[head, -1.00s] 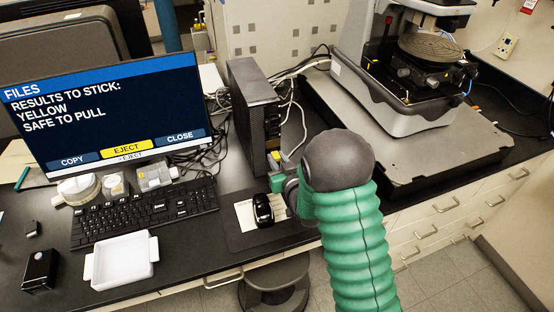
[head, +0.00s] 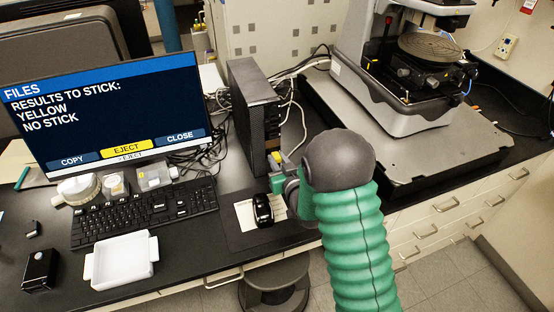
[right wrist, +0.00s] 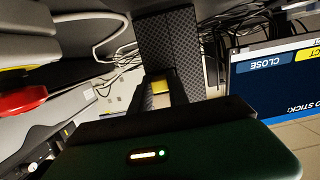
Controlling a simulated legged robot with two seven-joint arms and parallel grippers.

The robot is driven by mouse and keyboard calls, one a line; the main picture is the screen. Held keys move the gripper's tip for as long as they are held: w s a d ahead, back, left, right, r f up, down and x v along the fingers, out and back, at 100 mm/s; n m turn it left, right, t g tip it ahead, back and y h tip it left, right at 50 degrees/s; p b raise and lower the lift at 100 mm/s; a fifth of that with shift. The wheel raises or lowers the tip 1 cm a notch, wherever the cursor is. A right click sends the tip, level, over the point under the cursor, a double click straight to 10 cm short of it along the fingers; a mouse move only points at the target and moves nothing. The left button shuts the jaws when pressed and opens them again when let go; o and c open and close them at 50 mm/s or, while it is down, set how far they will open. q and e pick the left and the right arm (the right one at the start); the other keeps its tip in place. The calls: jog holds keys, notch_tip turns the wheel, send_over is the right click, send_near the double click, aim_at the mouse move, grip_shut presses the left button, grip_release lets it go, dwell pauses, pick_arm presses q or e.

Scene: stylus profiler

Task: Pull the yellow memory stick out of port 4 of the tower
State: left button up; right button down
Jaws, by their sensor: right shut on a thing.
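The black tower (head: 252,105) stands upright right of the monitor; its front also shows in the right wrist view (right wrist: 168,42). My right gripper (head: 278,172) is low at the tower's front and shut on the yellow memory stick (right wrist: 160,87), which shows between the fingers in the right wrist view. The fingers and my arm hide most of the stick and the ports, so I cannot see how far it stands from port 4. The monitor (head: 115,105) reads "RESULTS TO STICK: YELLOW, NO STICK". My left gripper is not in view.
A black mouse (head: 263,210) lies on a mat just below my gripper. The keyboard (head: 145,210), a white tray (head: 122,262) and a small black box (head: 40,270) are to the left. The profiler (head: 395,100) stands on a grey slab at right.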

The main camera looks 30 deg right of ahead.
jog(key=shift+s+a, duration=0.1)
jog(key=shift+s, duration=0.45)
jog(key=shift+s, duration=0.1)
jog(key=shift+f+v, duration=0.15)
jog(key=shift+v, duration=0.6)
jog(key=shift+f+v, duration=0.15)
jog(key=shift+v, duration=0.55)
jog(key=shift+s, duration=0.2)
jog(key=shift+a, duration=0.1)
jog(key=s+r+p, duration=0.1)
jog(key=p, duration=0.2)
jog(key=s+r+p, duration=0.1)
jog(key=s+p, duration=0.1)
jog(key=p, duration=0.1)
jog(key=s+a+r+p, duration=0.1)
jog(key=s+p, duration=0.1)
jog(key=p, duration=0.1)
